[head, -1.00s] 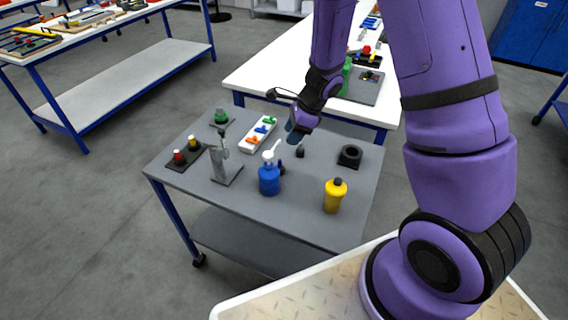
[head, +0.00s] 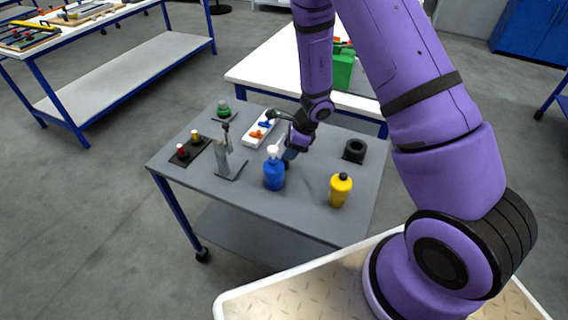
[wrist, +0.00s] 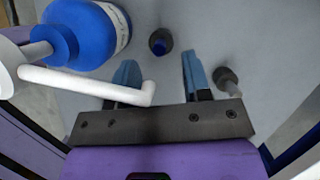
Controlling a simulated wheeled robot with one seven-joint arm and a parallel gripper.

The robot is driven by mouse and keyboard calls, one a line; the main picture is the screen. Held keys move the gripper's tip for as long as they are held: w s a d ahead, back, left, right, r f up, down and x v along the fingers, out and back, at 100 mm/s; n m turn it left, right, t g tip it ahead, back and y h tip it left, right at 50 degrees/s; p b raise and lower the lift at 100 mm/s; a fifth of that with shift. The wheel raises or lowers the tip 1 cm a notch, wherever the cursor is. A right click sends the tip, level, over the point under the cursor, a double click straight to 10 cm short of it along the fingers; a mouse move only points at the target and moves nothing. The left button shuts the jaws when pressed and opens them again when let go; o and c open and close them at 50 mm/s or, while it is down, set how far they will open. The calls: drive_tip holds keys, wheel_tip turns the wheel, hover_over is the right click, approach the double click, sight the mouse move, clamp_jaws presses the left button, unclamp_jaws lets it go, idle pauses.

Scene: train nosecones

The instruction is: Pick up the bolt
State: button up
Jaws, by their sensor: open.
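My gripper (wrist: 157,62) is open and empty in the wrist view, its two blue-grey fingers apart above the grey table. A small dark round piece with a blue centre (wrist: 160,41) stands just beyond the gap between the fingertips. A second small grey piece with a round head and a stem (wrist: 228,80) is to the right of the right finger. Either could be the bolt; I cannot tell which. In the head view, my gripper (head: 291,154) is low over the table, behind the blue bottle, and these small pieces are mostly hidden there.
The blue bottle (head: 274,174) with its white spout is close beside the left finger; it also shows in the wrist view (wrist: 85,30). A yellow bottle (head: 340,190), a black ring (head: 354,150), a grey stand (head: 229,158) and a white tray (head: 259,131) share the table (head: 300,215).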

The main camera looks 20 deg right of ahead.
sight(286, 161)
drive_tip(key=shift+x, duration=1.65)
clamp_jaws()
drive_tip(key=shift+r, duration=0.1)
drive_tip(key=shift+d, duration=0.15)
